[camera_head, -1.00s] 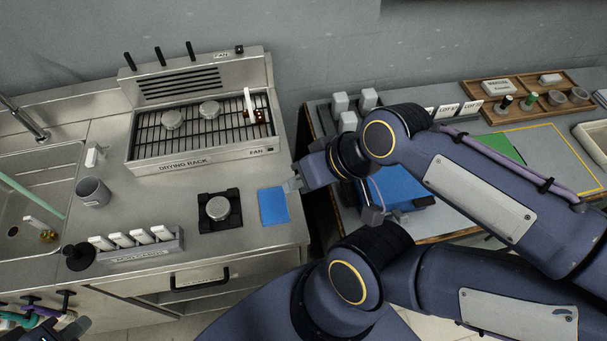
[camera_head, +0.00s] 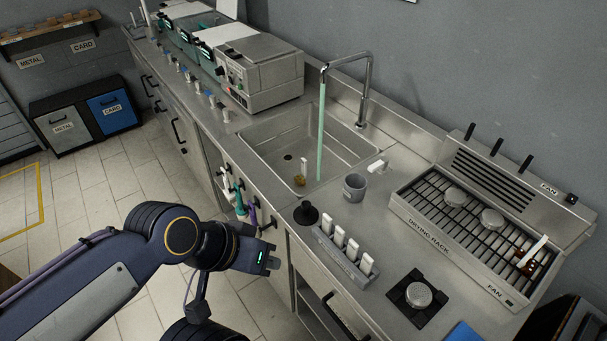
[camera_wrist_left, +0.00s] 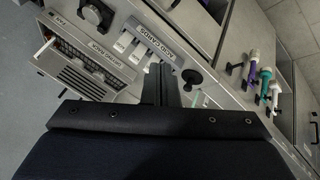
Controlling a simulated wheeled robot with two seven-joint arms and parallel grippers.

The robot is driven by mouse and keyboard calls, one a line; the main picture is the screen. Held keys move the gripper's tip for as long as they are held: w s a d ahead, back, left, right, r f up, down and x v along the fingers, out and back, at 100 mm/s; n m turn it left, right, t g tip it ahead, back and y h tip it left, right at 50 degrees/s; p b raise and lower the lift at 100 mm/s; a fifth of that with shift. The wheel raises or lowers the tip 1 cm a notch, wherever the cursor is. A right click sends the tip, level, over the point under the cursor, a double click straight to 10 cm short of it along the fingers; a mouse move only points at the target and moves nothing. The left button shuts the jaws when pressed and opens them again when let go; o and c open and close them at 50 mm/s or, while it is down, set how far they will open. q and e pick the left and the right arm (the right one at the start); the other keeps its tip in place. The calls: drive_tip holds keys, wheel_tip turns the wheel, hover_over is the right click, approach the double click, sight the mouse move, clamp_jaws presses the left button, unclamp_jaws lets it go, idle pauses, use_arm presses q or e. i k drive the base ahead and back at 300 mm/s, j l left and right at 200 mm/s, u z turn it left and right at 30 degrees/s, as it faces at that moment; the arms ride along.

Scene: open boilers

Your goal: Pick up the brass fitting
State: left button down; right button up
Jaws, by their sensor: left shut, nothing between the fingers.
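A small brass-coloured fitting (camera_head: 299,181) lies in the sink basin, with a white tag-like piece (camera_head: 303,167) standing at it. A green stream (camera_head: 321,130) runs from the tap close to its right. My left gripper (camera_head: 272,262) is shut and empty, in front of the counter's front edge, below and left of the fitting in the head view. In the left wrist view its closed fingers (camera_wrist_left: 161,84) point toward the counter; I cannot make out the fitting there. My right gripper is out of view.
The sink (camera_head: 270,125) has a raised metal tap (camera_head: 362,95) behind it. A grey cup (camera_head: 354,187), black plunger-like object (camera_head: 306,214) and card rack (camera_head: 345,252) stand to its right. Coloured handles (camera_head: 240,200) stick out from the counter front. The drying rack (camera_head: 450,239) is farther right.

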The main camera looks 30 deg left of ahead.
sight(300, 180)
drive_tip(key=i+j+z, duration=0.15)
drive_tip(key=j+z, duration=0.35)
drive_tip(key=j, duration=0.65)
drive_tip(key=j+z, duration=0.45)
drive_tip(key=j, duration=0.7)
